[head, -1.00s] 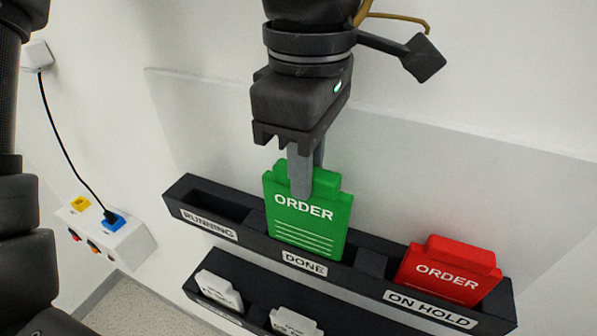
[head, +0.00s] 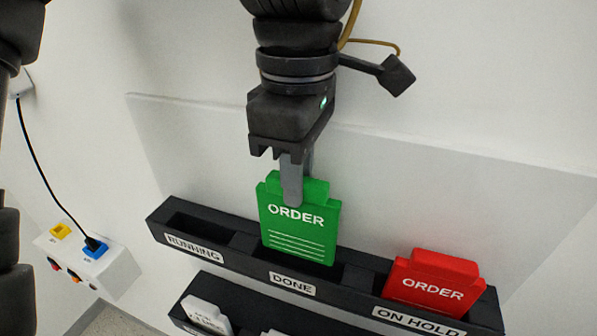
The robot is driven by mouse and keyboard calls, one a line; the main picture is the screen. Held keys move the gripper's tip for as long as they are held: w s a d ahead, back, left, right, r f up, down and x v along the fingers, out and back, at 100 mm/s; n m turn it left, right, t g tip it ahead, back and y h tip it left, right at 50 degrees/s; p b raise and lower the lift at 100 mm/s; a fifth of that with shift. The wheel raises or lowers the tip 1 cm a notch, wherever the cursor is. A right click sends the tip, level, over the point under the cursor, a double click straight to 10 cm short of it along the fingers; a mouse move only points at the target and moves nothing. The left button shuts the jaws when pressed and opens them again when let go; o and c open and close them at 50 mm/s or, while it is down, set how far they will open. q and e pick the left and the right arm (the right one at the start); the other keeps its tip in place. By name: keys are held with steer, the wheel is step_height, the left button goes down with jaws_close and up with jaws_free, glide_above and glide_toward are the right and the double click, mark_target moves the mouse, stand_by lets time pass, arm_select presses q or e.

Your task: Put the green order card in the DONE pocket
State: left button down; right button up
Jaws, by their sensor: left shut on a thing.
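The green order card (head: 297,228) is upright at the DONE pocket, the middle one of the dark upper rack (head: 250,262). My left gripper (head: 291,185) comes down from the top and is shut on the card's upper edge. The card's lower edge meets the mouth of the DONE pocket, above the DONE label (head: 292,283). I cannot tell how deep it sits. My right gripper is not in view.
A red order card (head: 432,286) stands in the ON HOLD pocket at right. The RUNNING pocket (head: 200,226) at left is empty. A lower rack (head: 245,307) holds white cards (head: 207,316). A white switch box (head: 85,258) with a black cable is at left.

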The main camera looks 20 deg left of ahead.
arm_select(q)
steer(key=shift+f, duration=0.1)
steer(key=shift+f+b, duration=0.3)
steer(key=shift+f, duration=0.25)
steer(key=c, duration=1.2)
jaws_free()
steer(key=shift+c, duration=0.2)
step_height(320, 180, up, 10)
steer(key=shift+s+r+p, duration=0.1)
steer(key=shift+r+p, duration=0.15)
steer(key=shift+p, duration=0.05)
steer(key=shift+r, duration=0.2)
steer(key=shift+f, duration=0.1)
